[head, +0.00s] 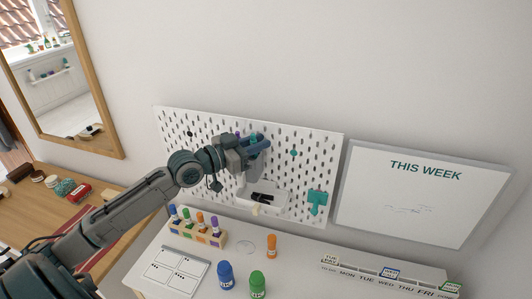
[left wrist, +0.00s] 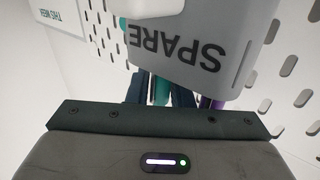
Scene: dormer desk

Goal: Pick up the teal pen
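My left gripper (head: 258,143) is up at the pegboard, at a grey cup. The cup (left wrist: 205,45) shows upside down in the left wrist view and carries the word SPARE. The teal pen (left wrist: 162,92) shows between the two dark fingers of my left gripper, which look closed against its sides. A bit of teal (head: 253,137) also shows at the gripper in the head view. A purple pen (left wrist: 207,102) is just beside the fingers, and purple (head: 238,135) shows by the gripper in the head view. Most of the cup is hidden by the gripper in the head view. My right gripper is not in view.
The white pegboard (head: 180,130) holds a white tray (head: 273,205) below the gripper and a teal holder (head: 317,200). On the desk stand a wooden marker block (head: 200,232), blue (head: 226,280), green (head: 257,284) and orange (head: 271,247) bottles. A whiteboard (head: 410,205) is right.

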